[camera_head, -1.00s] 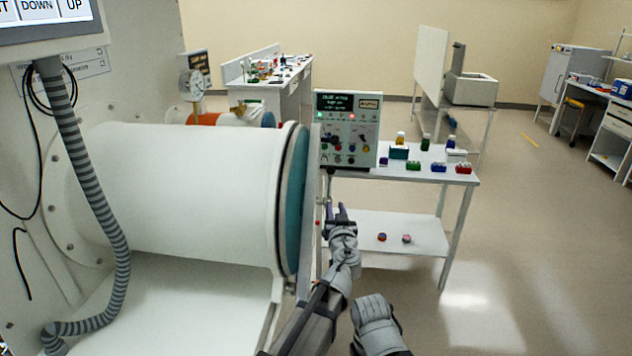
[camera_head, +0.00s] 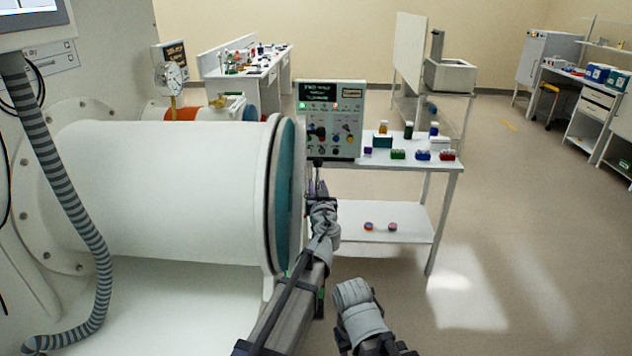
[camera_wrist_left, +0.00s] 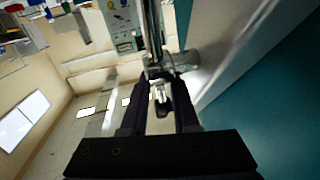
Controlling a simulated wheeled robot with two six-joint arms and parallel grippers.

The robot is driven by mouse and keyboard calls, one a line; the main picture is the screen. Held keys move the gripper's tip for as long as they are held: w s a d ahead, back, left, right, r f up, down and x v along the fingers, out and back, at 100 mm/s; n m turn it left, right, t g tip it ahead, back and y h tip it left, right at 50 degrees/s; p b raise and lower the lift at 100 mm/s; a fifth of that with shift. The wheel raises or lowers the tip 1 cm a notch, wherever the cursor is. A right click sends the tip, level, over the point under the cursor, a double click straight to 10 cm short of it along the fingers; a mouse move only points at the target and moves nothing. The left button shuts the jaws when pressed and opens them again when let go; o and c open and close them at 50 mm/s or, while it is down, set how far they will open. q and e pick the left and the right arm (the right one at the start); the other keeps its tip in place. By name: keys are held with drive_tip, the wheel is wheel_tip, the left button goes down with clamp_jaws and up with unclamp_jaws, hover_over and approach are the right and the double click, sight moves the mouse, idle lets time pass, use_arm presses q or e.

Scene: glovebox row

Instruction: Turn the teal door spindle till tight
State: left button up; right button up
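The teal door (camera_head: 289,190) closes the right end of the white cylindrical chamber (camera_head: 170,190), seen nearly edge-on. In the left wrist view the teal door (camera_wrist_left: 265,125) fills the right side. A metal bar (camera_wrist_left: 152,32) runs down across its front, with a pale round hub (camera_wrist_left: 185,61) beside it, apparently the spindle. My left gripper (camera_head: 317,190) is just right of the door. In the left wrist view its dark fingers (camera_wrist_left: 161,82) stand apart, with a small metal end piece between them. Contact with it cannot be told.
A control box (camera_head: 333,120) stands right behind my left gripper on a white cart (camera_head: 405,162) with several small coloured items. Its lower shelf (camera_head: 415,222) holds two small round pieces. A striped hose (camera_head: 70,215) hangs at left. Floor at right is clear.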

sight(317, 184)
use_arm(q)
drive_tip(key=w, duration=0.3)
drive_tip(key=shift+w+a, duration=0.15)
drive_tip(key=shift+a, duration=0.15)
clamp_jaws()
idle(1.2)
